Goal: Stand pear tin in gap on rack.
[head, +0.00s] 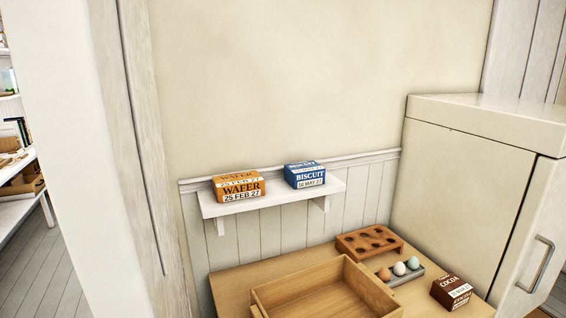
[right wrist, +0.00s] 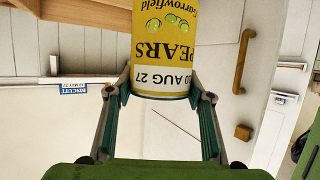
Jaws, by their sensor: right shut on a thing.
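A yellow pear tin (right wrist: 188,45) with green pears and "10 AUG 27" on its label is in the right wrist view, where its lettering appears upside down. My right gripper (right wrist: 160,92) is shut on the tin, one finger on each side. Part of the tin runs out of that view. The white wall rack (head: 273,205) holds an orange wafer box (head: 238,187) at left and a blue biscuit box (head: 305,175) at right, with a narrow bare gap between them. The biscuit box also shows small in the right wrist view (right wrist: 73,88). My left gripper is not in view.
Below the rack, a wooden table (head: 228,284) bears an open wooden tray (head: 325,284), a holed wooden block (head: 369,242), a small tray with eggs (head: 400,268) and a cocoa box (head: 451,291). A tall cream cabinet (head: 465,160) stands at right.

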